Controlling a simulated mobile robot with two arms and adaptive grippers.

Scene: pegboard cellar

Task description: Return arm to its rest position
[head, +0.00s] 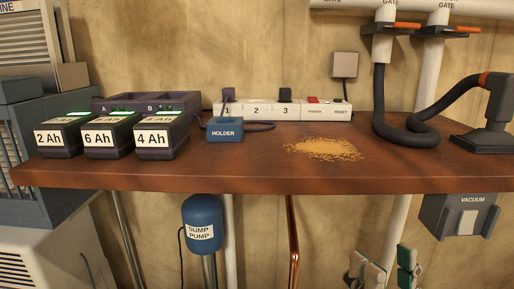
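The two pale and green fingers of my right gripper (387,266) show at the bottom edge, right of centre. They are apart with nothing visible between them, and they are below the front edge of the workbench (260,177). The rest of the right arm is out of view. My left gripper is not in view.
On the bench stand 2 Ah (59,137), 6 Ah (107,137) and 4 Ah (160,137) batteries, a charger (150,103), blue holder (224,130), power strip (300,109), sawdust (325,149) and hose nozzle (490,125). A sump pump (202,220) and vacuum box (460,215) are below.

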